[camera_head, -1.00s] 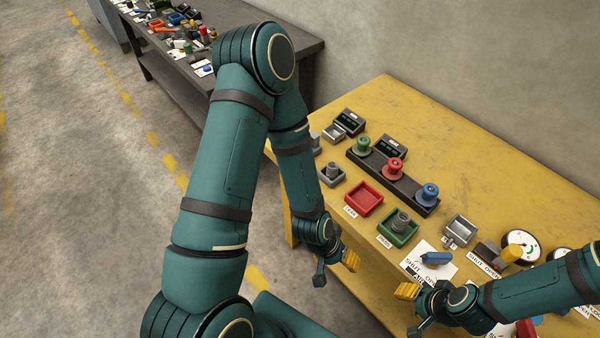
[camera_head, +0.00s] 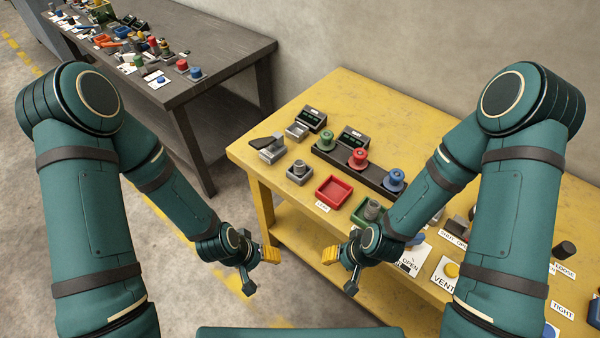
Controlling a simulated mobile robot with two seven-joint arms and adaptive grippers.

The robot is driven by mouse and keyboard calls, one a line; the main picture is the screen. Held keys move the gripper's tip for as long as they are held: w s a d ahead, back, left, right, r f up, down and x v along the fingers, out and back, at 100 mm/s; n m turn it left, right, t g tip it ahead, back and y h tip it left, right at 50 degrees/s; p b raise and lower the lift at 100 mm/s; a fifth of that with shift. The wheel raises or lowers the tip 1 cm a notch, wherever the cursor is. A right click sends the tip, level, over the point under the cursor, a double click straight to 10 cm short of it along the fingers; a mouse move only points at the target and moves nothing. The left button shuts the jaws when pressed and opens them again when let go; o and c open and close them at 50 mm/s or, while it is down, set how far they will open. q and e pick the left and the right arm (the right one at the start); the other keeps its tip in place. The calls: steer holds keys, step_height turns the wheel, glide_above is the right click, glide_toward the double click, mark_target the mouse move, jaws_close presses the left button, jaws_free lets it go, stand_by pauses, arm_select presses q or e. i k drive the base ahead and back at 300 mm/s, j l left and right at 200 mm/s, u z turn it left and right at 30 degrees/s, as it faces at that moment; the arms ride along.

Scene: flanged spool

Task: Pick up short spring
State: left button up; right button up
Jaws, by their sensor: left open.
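A small grey ribbed cylinder (camera_head: 371,210) stands in the green tray (camera_head: 359,217) near the table's front edge; it may be the short spring, but it is too small to be sure. A similar grey piece (camera_head: 299,168) stands in a grey holder to the left. My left gripper (camera_head: 261,271) is open and empty, in front of the table, lower left of the green tray. My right gripper (camera_head: 338,271) looks open and empty, just below the green tray in the picture. My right forearm covers part of the table beside that tray.
A red tray (camera_head: 333,191) looks empty. A dark rack (camera_head: 378,180) carries green, red and blue spools. Two small display boxes (camera_head: 311,119) stand behind. Signs and knobs lie at right. A dark table (camera_head: 215,62) with many parts stands at back left. The yellow table's back is bare.

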mark_target(299, 164)
steer(key=i+j, duration=0.1)
steer(key=j, duration=0.15)
steer(key=i+j, duration=0.15)
steer(key=i+j+z, duration=0.1)
steer(key=j+z, duration=0.2)
steer(key=z, duration=0.15)
steer(key=j+z, duration=0.4)
steer(key=i+l, duration=0.05)
